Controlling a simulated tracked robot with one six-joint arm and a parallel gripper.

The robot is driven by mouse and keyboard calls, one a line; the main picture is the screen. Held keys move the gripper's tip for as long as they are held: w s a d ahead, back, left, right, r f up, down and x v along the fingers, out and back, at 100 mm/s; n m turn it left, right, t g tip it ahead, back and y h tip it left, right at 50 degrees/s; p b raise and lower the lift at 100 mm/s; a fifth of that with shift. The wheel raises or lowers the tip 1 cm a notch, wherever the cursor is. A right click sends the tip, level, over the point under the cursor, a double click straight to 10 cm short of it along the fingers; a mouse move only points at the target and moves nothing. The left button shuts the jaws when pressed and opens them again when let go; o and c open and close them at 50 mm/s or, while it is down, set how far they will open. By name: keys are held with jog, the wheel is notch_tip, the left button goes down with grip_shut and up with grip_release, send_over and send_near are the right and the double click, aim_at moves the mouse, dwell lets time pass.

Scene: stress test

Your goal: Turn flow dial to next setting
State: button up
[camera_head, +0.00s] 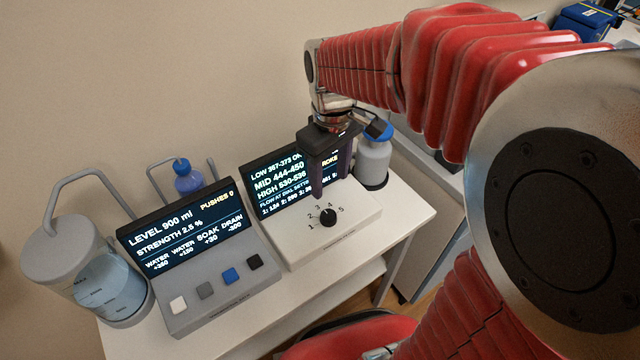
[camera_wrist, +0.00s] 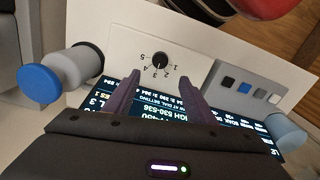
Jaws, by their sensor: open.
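The flow dial (camera_head: 328,217) is a small black round knob on a light panel, with the numbers 1 to 5 printed around it. It also shows in the wrist view (camera_wrist: 160,61). Its pointer is too small to read surely. My gripper (camera_head: 330,178) is open and empty, pointing down above and behind the dial, in front of the flow screen (camera_head: 275,186). In the wrist view the two fingers (camera_wrist: 157,92) are spread apart, with the dial beyond their tips and touching neither. The screen shows LOW, MID and HIGH ranges, partly hidden by my gripper.
Left of the dial panel stands a console (camera_head: 215,300) with several coloured buttons and a screen reading LEVEL 900 ml. A clear jug (camera_head: 100,285) stands at the far left. A grey bottle with a blue cap (camera_head: 374,160) stands close right of my gripper. The white table (camera_head: 408,212) is bare at right.

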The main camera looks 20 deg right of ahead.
aim_at(328, 215)
notch_tip(328, 215, down, 12)
jog(key=shift+f, duration=0.15)
dwell(0.4)
jog(key=shift+c, duration=0.4)
jog(key=c, duration=1)
jog(key=shift+o, duration=0.2)
